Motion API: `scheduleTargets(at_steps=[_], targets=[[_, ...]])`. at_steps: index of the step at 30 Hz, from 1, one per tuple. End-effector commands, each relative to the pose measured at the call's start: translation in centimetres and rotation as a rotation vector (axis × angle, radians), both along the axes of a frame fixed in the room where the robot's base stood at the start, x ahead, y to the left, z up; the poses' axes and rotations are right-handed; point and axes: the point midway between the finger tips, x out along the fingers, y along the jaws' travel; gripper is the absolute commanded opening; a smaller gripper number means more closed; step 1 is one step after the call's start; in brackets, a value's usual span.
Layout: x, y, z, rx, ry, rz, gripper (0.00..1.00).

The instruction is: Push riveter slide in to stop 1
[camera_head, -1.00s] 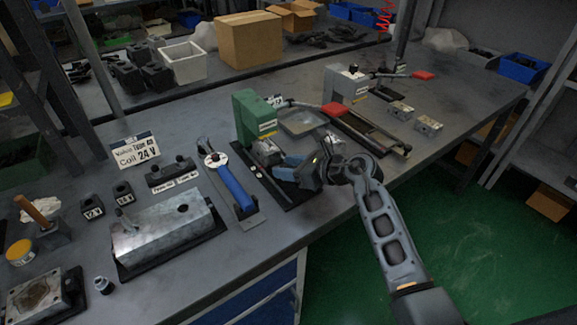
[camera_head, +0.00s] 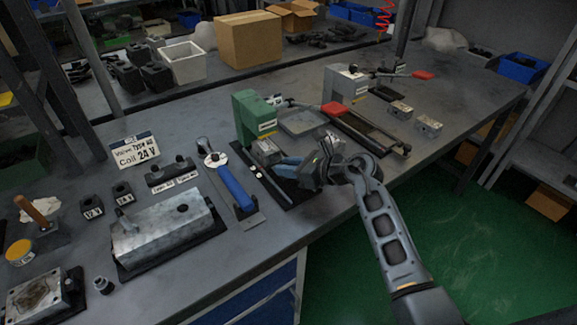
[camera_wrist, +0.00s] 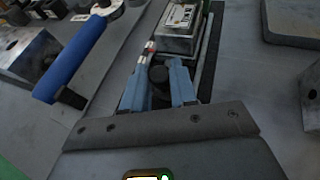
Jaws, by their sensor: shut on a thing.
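The green riveter (camera_head: 255,116) stands on a black base in the middle of the bench. Its metal slide (camera_head: 266,149) sits on the rail in front of the green body. The slide also shows at the top of the wrist view (camera_wrist: 180,28). My gripper (camera_head: 284,167) is at the front end of the slide. In the wrist view its blue fingers (camera_wrist: 158,82) are closed around a dark round knob (camera_wrist: 158,74) on the slide's near end. The fingers hide part of the knob and rail. Stop marks are too small to read.
A blue-handled lever tool (camera_head: 236,188) lies just left of the riveter. A large metal block (camera_head: 160,232) is further left. A shallow grey tray (camera_head: 302,122) and a red-handled press (camera_head: 345,90) are to the right. The bench's front edge runs beneath my arm.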

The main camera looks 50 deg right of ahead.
Motion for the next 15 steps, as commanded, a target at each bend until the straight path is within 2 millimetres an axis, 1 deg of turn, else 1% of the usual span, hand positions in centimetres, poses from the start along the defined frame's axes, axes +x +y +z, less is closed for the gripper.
scheduleTargets(at_steps=[7, 14, 15], targets=[[-1.3, 0.4, 0.2, 0.002, 0.001, 0.001, 0.00], [-1.2, 0.4, 0.0, 0.000, 0.000, 0.001, 0.00], [-1.2, 0.4, 0.0, 0.000, -0.001, 0.001, 0.29]])
